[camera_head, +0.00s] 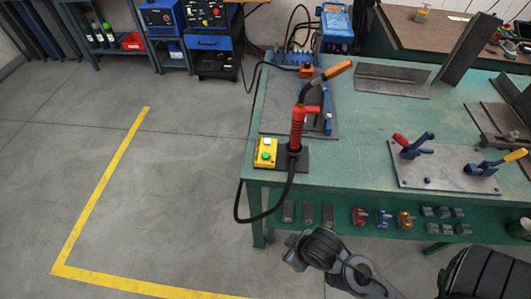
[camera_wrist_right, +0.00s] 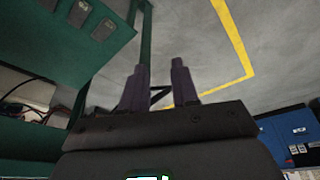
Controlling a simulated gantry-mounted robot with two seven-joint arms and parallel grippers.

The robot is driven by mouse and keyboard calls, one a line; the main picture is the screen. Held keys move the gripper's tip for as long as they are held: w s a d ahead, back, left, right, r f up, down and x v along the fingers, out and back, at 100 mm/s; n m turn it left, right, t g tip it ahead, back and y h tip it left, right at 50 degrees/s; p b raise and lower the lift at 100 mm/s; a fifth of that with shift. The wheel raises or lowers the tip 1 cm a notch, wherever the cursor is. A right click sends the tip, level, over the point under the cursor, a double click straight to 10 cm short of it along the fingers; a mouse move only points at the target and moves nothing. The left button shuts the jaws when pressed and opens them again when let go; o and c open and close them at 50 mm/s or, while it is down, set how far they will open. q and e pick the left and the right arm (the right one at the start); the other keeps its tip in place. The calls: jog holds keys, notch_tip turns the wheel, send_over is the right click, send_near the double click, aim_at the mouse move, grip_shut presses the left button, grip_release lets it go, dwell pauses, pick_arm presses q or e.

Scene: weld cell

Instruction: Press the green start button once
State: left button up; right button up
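The yellow button box (camera_head: 261,147) sits at the near left corner of the green table in the head view. The green start button (camera_head: 266,156) is on its face, with a pale label or part above it. My right arm reaches in from the bottom right, and its dark wrist end is below the table's front edge, apart from the box. My right gripper (camera_wrist_right: 159,68) shows two fingers standing apart with nothing between them in the right wrist view, with floor behind. The button box is not in the right wrist view. My left gripper is not in view.
A red-handled torch (camera_head: 298,125) stands beside the box, with a black cable (camera_head: 243,205) looping over the table's edge. A clamp plate (camera_head: 445,170) lies to the right. Small parts fill the shelf (camera_head: 345,232) below. The floor (camera_head: 150,200) left of the table is clear.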

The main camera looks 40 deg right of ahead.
grip_shut()
dwell(1.4)
